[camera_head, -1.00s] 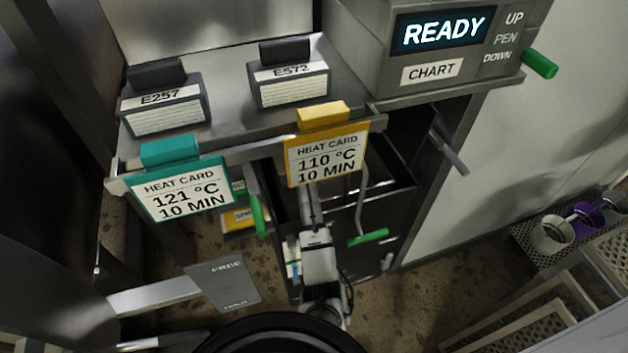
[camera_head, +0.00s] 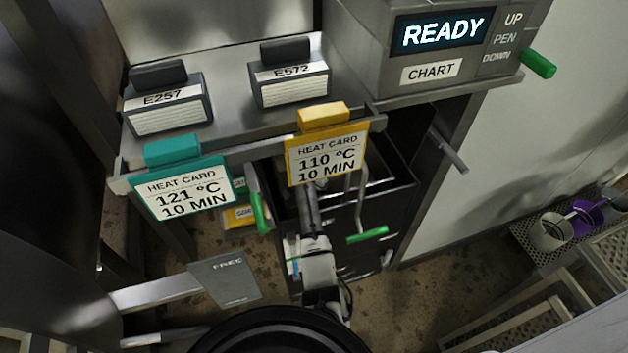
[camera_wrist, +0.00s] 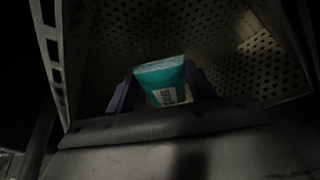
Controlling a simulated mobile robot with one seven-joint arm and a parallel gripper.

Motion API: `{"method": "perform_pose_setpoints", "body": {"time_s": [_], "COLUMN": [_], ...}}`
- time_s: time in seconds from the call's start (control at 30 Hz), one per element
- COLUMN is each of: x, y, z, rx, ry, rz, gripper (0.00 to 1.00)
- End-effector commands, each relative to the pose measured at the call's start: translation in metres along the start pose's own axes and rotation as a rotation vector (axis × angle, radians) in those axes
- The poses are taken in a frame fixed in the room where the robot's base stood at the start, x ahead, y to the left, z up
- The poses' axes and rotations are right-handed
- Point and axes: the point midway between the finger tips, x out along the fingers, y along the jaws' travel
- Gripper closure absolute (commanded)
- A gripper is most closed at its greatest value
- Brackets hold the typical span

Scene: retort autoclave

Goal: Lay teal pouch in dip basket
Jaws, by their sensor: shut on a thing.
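The teal pouch (camera_wrist: 163,83) with a pale label shows in the wrist view, between the two purple fingers of my gripper (camera_wrist: 163,90). My gripper is shut on it. Around and beyond the pouch are the perforated metal walls of the dip basket (camera_wrist: 232,55); the pouch appears to be inside or over it, and I cannot tell whether it touches the bottom. In the head view my arm reaches down into the dark opening below the yellow card, and the gripper tips and pouch are hidden there.
A teal heat card (camera_head: 187,187) and a yellow heat card (camera_head: 326,150) hang on the front rail above the opening. Green-tipped handles (camera_head: 367,236) stand close beside my arm. A grey plate (camera_head: 225,280) is at left. A perforated tray with cups (camera_head: 556,230) is at far right.

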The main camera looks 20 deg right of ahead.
Motion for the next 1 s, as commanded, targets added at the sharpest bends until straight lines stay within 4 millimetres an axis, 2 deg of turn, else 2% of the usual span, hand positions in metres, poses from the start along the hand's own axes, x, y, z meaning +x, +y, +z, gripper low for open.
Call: {"method": "perform_pose_setpoints", "body": {"time_s": [0.27, 0.3, 0.43, 0.77, 0.93, 1.0], "x": [0.005, 0.005, 0.005, 0.002, -0.015, -0.028], "y": [0.0, 0.0, 0.0, 0.0, -0.001, -0.001], "z": [0.002, 0.002, 0.002, 0.0, -0.003, -0.003], "rx": [0.001, 0.001, 0.001, 0.001, 0.001, 0.0], "ry": [0.001, 0.001, 0.0, 0.001, 0.003, 0.004], "rz": [0.0, 0.0, 0.0, 0.0, -0.003, -0.004], "gripper": [0.7, 0.42, 0.25, 0.24, 0.24, 0.24]}}
